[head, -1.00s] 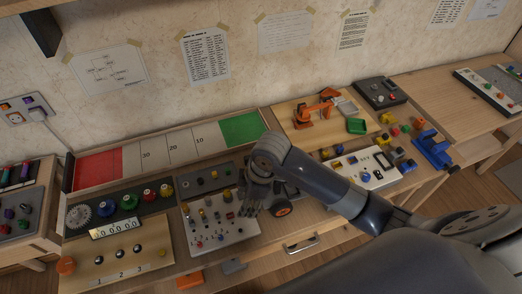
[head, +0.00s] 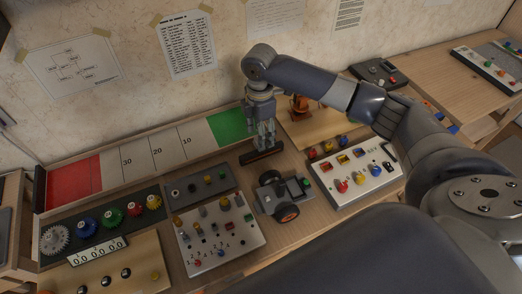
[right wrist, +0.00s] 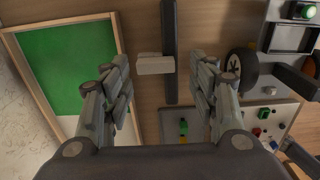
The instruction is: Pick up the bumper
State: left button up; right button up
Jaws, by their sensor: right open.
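The bumper looks to be a dark bar (head: 262,157) with a pale block at its middle. It lies on the wooden table behind the small wheeled car. In the right wrist view the bar (right wrist: 170,88) runs up and down between my fingers, its pale block (right wrist: 155,64) nearer the left finger. My right gripper (head: 263,143) points down over the bar and partly covers it in the head view. Its fingers are apart (right wrist: 163,92) on either side of the bar, with nothing gripped. Contact cannot be told. My left gripper is out of view.
The dark car (head: 276,194) with orange-hubbed wheels stands just in front of the bar. A framed numbered board (head: 169,148) with red and green ends lies behind and left. Control panels (head: 220,238) and (head: 352,180) flank the car. Bare table lies around the bar.

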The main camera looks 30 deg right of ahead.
notch_tip(320, 180, down, 6)
jog(key=shift+w+r+p, duration=0.1)
jog(key=shift+r+p, duration=0.1)
jog(key=shift+p, duration=0.25)
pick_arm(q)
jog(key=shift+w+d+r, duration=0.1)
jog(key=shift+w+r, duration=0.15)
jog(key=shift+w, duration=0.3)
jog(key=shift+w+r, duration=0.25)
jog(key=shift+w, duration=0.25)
pick_arm(e)
jog(key=shift+f, duration=0.15)
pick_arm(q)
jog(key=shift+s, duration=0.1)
pick_arm(e)
jog(key=shift+c, duration=0.3)
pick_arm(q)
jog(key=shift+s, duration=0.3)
pick_arm(e)
jog(key=c, duration=0.7)
